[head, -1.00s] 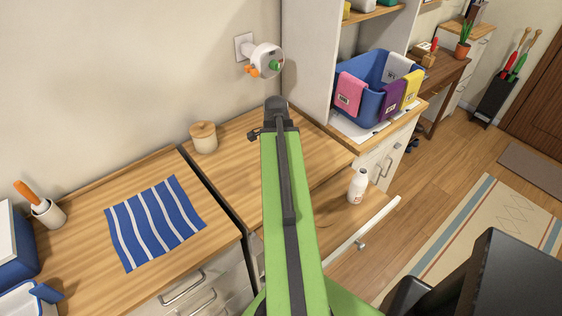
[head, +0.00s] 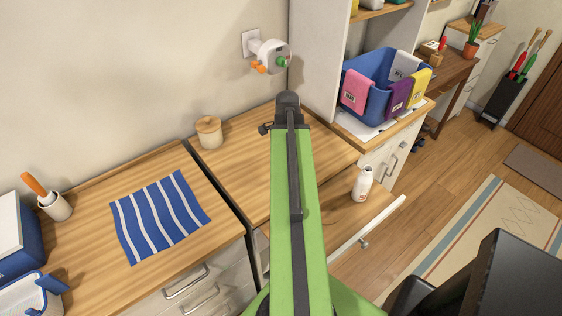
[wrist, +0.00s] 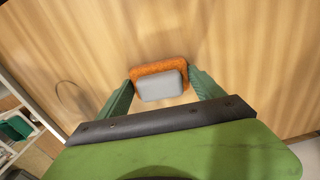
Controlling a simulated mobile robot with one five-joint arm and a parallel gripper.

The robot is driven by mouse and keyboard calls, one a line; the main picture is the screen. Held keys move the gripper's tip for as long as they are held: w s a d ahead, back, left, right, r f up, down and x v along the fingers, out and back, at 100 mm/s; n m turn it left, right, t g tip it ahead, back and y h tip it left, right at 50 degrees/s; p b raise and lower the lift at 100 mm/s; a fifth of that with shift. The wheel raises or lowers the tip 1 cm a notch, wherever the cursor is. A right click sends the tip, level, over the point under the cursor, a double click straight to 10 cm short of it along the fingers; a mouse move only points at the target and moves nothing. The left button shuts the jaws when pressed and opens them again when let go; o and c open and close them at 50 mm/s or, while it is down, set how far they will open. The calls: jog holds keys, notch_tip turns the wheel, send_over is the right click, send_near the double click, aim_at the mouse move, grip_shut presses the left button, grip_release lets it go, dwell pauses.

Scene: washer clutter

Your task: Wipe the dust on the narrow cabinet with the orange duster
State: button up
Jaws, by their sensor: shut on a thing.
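My gripper (wrist: 160,84) shows in the wrist view with its green fingers on either side of the orange duster. It is shut on the duster (wrist: 139,72), an orange pad with a grey block on its back. The pad is over a light wood top; I cannot tell whether it touches. In the head view my arm reaches over a wood-topped cabinet (head: 245,165) in the middle, likely the narrow cabinet, and hides the gripper and duster. I cannot clearly make out dust on the wood.
A white bottle (head: 362,184) stands at right, behind a white drawer front (head: 367,236). A striped cloth (head: 160,217) lies on the left cabinet. A blue basket (head: 370,98) stands back right.

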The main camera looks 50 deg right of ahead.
jog(key=shift+s+d, duration=0.25)
jog(key=shift+d, duration=0.8)
jog(key=shift+s+d, duration=0.25)
jog(key=shift+d, duration=0.8)
notch_tip(320, 180, up, 6)
jog(key=p, duration=0.6)
notch_tip(320, 180, up, 3)
jog(key=p, duration=0.3)
